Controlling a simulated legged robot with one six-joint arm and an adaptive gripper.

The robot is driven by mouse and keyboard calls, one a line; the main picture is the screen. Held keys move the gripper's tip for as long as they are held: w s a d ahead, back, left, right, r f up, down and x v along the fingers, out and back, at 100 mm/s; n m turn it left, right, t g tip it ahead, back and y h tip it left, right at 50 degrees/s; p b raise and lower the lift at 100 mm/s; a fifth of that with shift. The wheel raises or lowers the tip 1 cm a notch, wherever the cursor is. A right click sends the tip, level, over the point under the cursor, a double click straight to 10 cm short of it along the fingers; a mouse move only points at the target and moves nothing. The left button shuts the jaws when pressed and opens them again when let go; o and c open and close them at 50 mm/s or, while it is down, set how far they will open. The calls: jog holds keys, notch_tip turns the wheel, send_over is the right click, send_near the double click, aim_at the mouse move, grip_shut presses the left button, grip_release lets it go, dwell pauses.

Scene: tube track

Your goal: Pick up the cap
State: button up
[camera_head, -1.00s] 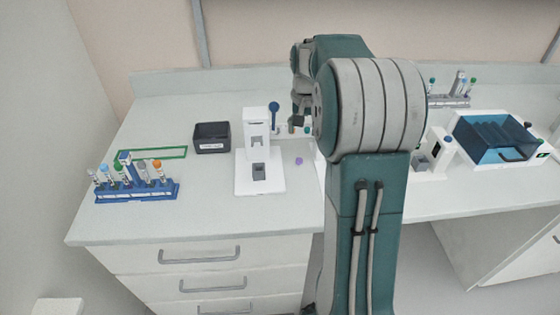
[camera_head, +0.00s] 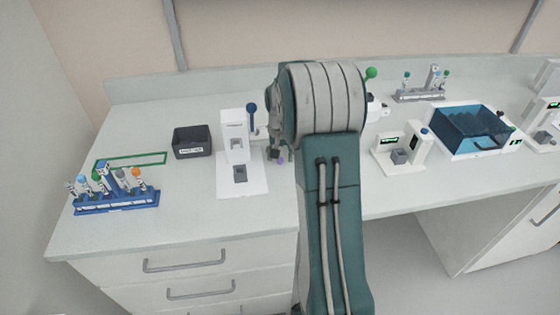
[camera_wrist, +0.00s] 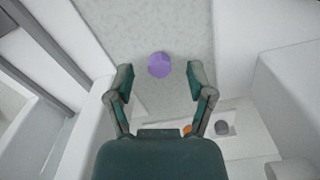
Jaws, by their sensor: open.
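The purple cap (camera_wrist: 159,65) lies on the bench top. In the wrist view it sits between the two fingertips of my gripper (camera_wrist: 160,74), with a gap on each side. My gripper is open and empty. In the head view the cap (camera_head: 280,160) is a small purple spot just right of the white press-like device, close beside my gripper tip (camera_head: 274,153). My arm hides much of the bench to its right.
The white device with a blue lever (camera_head: 238,150) stands close left of the cap. A black bin (camera_head: 192,142) and a blue tube rack (camera_head: 115,202) are farther left. A blue-lidded machine (camera_head: 470,130) and a small white instrument (camera_head: 402,150) stand on the right.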

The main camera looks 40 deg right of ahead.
jog(key=shift+f, duration=0.35)
jog(key=c, duration=0.8)
jog(key=shift+o, duration=0.2)
jog(key=shift+r, duration=0.1)
jog(key=shift+r, duration=0.65)
jog(key=s+a+r, duration=0.2)
jog(key=s+r, duration=0.2)
jog(key=s+a+r, duration=0.2)
jog(key=s+r, duration=0.1)
jog(key=s, duration=0.1)
jog(key=s+a+r, duration=0.2)
jog(key=s+r, duration=0.2)
jog(key=shift+s+a+r, duration=0.25)
jog(key=shift+r, duration=0.05)
